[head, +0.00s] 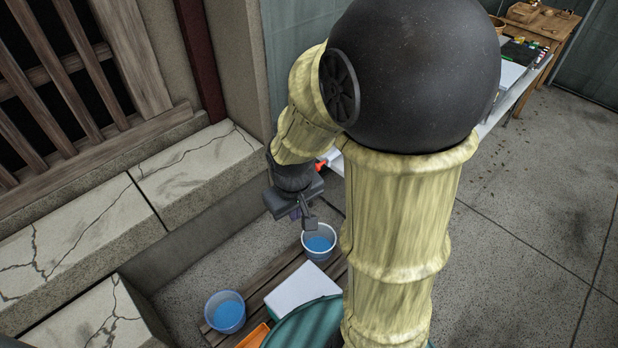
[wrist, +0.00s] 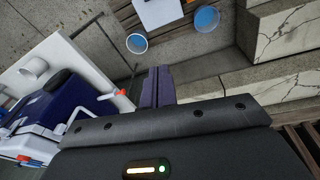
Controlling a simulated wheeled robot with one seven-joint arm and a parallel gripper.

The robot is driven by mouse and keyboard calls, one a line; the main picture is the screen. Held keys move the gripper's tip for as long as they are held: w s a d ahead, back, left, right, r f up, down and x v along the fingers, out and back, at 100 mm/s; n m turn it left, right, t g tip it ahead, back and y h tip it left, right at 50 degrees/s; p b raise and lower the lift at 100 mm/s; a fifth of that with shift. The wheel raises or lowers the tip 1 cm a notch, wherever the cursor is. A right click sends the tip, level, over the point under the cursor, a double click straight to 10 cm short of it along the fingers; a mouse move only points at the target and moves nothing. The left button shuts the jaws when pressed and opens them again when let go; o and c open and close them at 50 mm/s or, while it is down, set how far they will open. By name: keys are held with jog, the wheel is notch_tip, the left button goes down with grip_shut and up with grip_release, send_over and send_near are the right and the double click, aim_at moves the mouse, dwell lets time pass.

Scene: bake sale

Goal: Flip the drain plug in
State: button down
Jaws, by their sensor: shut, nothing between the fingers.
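In the wrist view a dark blue box with white parts (wrist: 62,112), which looks like a cooler, lies at the left. A small white piece with a red end (wrist: 120,92) sticks out from its right side; I cannot tell for certain whether this is the drain plug or how it is turned. A red spot also shows behind my gripper in the head view (head: 321,165). My gripper (wrist: 160,72) is shut and empty, to the right of the red-ended piece and apart from it. In the head view my gripper (head: 306,222) hangs above the white bucket, with the cooler mostly hidden by my arm.
A white bucket (head: 304,246) and a bluish bucket (head: 210,318), both with blue contents, stand on a low wooden slatted stand (head: 262,279). A white board (head: 303,288) lies between them. Cracked stone ledges (head: 85,230) run along the left. Open paving (head: 540,235) is at the right.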

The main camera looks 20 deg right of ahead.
aim_at(318, 166)
jog(key=w+d+f+n+g+h+b, duration=0.1)
jog(key=w+d+f+n+h+b, duration=0.25)
jog(key=w+f+b, duration=0.35)
jog(key=w+d+f+n+h+b, duration=0.2)
jog(key=w+d+f+n+b, duration=0.15)
jog(key=f+b, duration=0.4)
jog(key=w+d+f+n+g+h+b, duration=0.1)
jog(key=w+d+f+n+h+b, duration=0.35)
jog(key=f, duration=0.55)
jog(key=w+a+f+n+t+h+b, duration=0.2)
jog(key=w+f+n+t+h+b, duration=0.1)
jog(key=w+b, duration=0.3)
jog(key=w+a+f+n+t+h+b, duration=0.2)
jog(key=w+a+f+n+h+b, duration=0.1)
jog(key=w+b, duration=0.4)
jog(key=w+f+n, duration=0.1)
jog(key=w+n, duration=0.1)
jog(key=w, duration=0.1)
jog(key=shift+w+a+f+t+h, duration=0.2)
jog(key=shift+w+f+t+h, duration=0.1)
jog(key=shift+f+t+h, duration=0.1)
jog(key=b+x, duration=0.4)
jog(key=x, duration=1)
jog(key=shift+w+r, duration=0.1)
jog(key=shift+w, duration=0.05)
